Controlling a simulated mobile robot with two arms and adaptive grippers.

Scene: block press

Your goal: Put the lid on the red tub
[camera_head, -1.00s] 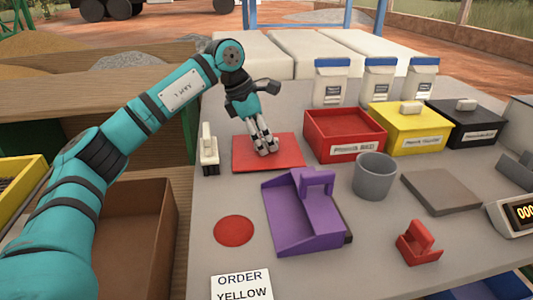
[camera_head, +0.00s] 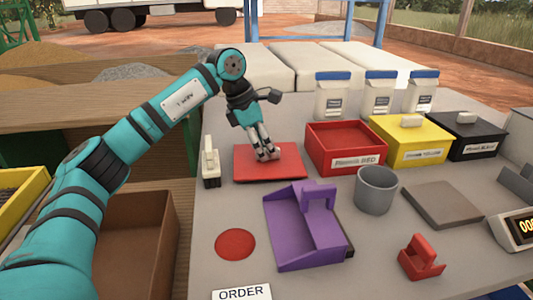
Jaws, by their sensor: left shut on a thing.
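The red tub (camera_head: 346,162) stands open on the grey table, right of centre, with a white label on its front. The flat red lid (camera_head: 270,175) lies to its left, apart from the tub. My left gripper (camera_head: 264,157) points down over the middle of the lid, its fingers closed together on the lid's handle, which the fingers mostly hide. The lid still looks flat at table level; I cannot tell whether it is lifted. My right gripper is not in view.
A yellow tub (camera_head: 408,151) and a black tub (camera_head: 462,145), both lidded, stand right of the red tub. Three white jars stand behind. A purple scoop (camera_head: 297,245), a grey cup (camera_head: 375,191) and a white-handled tool (camera_head: 210,164) are near the lid.

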